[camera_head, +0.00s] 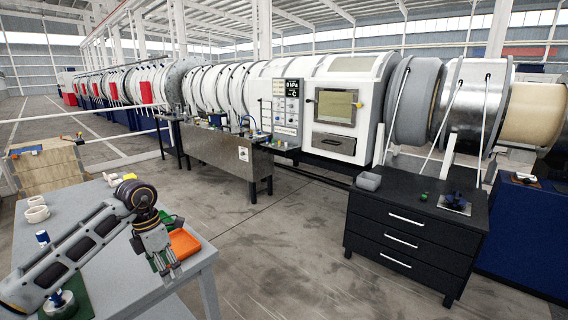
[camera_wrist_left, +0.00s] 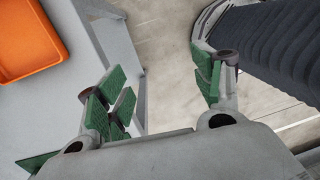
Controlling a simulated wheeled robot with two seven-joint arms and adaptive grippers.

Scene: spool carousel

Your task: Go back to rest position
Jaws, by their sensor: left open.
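My left gripper (camera_head: 168,268) hangs over the right part of the grey table (camera_head: 118,262) in the head view, just in front of an orange tray. In the left wrist view its green-padded fingers (camera_wrist_left: 160,95) are spread apart with nothing between them. Beneath them show the table's edge and the floor. My left arm reaches in from the lower left of the head view. My right gripper is not in either view.
The orange tray (camera_head: 184,242) lies near the table's right edge. White rings (camera_head: 37,213) stand at the table's left. Open floor lies between.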

